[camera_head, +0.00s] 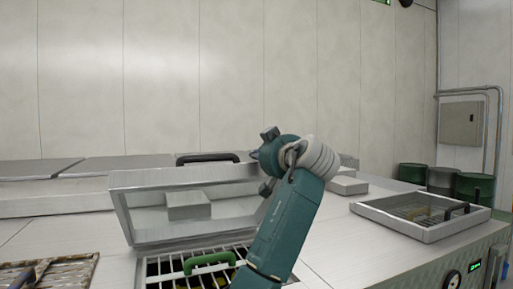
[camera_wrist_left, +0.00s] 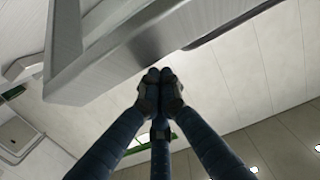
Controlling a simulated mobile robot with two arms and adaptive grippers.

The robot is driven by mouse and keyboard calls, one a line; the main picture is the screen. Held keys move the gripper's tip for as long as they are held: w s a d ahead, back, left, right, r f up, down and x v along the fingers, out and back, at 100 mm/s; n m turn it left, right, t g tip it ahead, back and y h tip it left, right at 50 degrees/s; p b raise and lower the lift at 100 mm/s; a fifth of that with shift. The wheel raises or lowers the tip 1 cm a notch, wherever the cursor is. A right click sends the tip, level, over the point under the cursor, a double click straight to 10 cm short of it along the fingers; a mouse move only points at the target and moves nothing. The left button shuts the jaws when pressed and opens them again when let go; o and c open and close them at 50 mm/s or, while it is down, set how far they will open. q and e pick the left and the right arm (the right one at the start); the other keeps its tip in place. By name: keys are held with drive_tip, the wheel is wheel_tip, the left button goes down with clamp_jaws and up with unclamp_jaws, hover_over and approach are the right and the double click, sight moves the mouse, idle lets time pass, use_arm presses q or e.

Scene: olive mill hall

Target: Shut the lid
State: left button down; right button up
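The metal lid (camera_head: 180,181) stands raised and tilted over a barred opening (camera_head: 155,267) in the pale worktop. A dark handle (camera_head: 207,157) shows at its top edge. The lid also fills the upper left of the left wrist view (camera_wrist_left: 120,55). My left gripper (camera_head: 267,160) is beside the lid's right end, partly hidden behind my own wrist. In the left wrist view its fingertips (camera_wrist_left: 160,76) are together with nothing seen between them, close to the lid's edge; I cannot tell whether they touch it. My right gripper is not in view.
A green handle (camera_head: 209,262) sits on the bars of the opening. A metal tray-like frame (camera_head: 385,217) is at the right, and a brown-edged grid (camera_head: 75,263) at the lower left. Green drums (camera_head: 412,173) stand farther back at the right. The worktop between lid and right frame is mostly bare.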

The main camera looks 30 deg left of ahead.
sight(260, 176)
use_arm(q)
drive_tip(key=shift+a+f, duration=0.1)
drive_tip(key=shift+a, duration=0.1)
drive_tip(key=shift+s+d+f+b, duration=0.1)
drive_tip(key=shift+d+f+b, duration=0.15)
drive_tip(key=shift+b, duration=0.25)
drive_tip(key=s+d+f+b, duration=0.1)
drive_tip(key=b, duration=0.2)
drive_tip(key=d+f+t+y+b, duration=0.1)
drive_tip(key=f+b, duration=0.1)
drive_tip(key=b, duration=0.1)
drive_tip(key=s+d+f+t+y+b, duration=0.1)
drive_tip(key=f+b, duration=0.1)
drive_tip(key=b, duration=0.1)
drive_tip(key=shift+s+f, duration=0.15)
drive_tip(key=shift+s, duration=0.2)
drive_tip(key=s+d+f+y+b, duration=0.1)
drive_tip(key=s+d+f+b, duration=0.1)
drive_tip(key=f+b, duration=0.4)
drive_tip(key=s+d+f+b, duration=0.3)
drive_tip(key=f+b, duration=0.4)
drive_tip(key=b, duration=0.3)
drive_tip(key=shift+d+f+t+y, duration=0.15)
drive_tip(key=shift+d+t+y, duration=0.15)
drive_tip(key=shift+d+y, duration=0.15)
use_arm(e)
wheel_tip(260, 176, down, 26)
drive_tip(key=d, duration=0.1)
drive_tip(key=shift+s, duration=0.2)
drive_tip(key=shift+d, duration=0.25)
